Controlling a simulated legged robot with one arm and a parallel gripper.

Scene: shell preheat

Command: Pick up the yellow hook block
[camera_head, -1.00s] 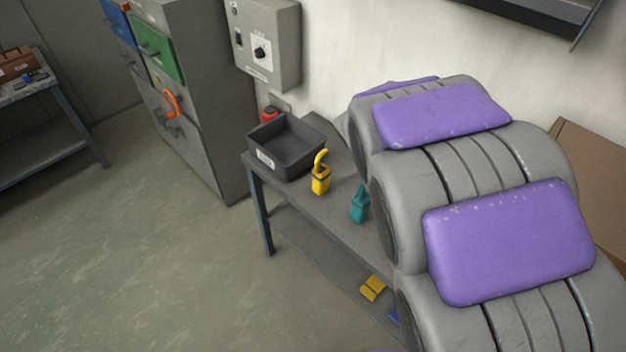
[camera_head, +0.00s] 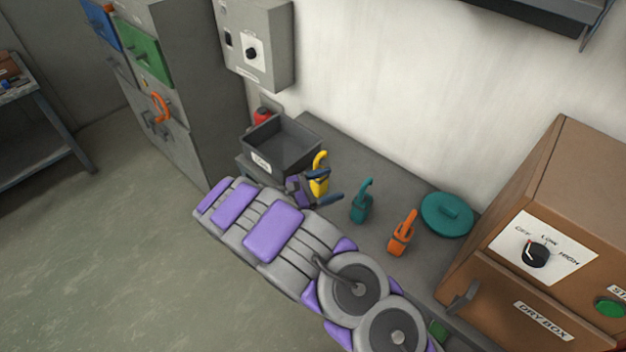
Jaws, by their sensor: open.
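The yellow hook block (camera_head: 320,181) stands upright on the grey bench, just right of the dark bin. Its lower part is partly hidden by my gripper. My gripper (camera_head: 331,188) is open, with its dark fingers close to the yellow block, one near its upper right and one below it. I cannot tell whether the fingers touch it. A teal hook block (camera_head: 361,205) and an orange hook block (camera_head: 402,236) stand further right on the bench.
A dark open bin (camera_head: 262,160) stands left of the yellow block. A round teal lid (camera_head: 447,215) lies right of the orange block. The brown dry box (camera_head: 545,220) fills the right. A grey control box (camera_head: 253,45) is on the wall.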

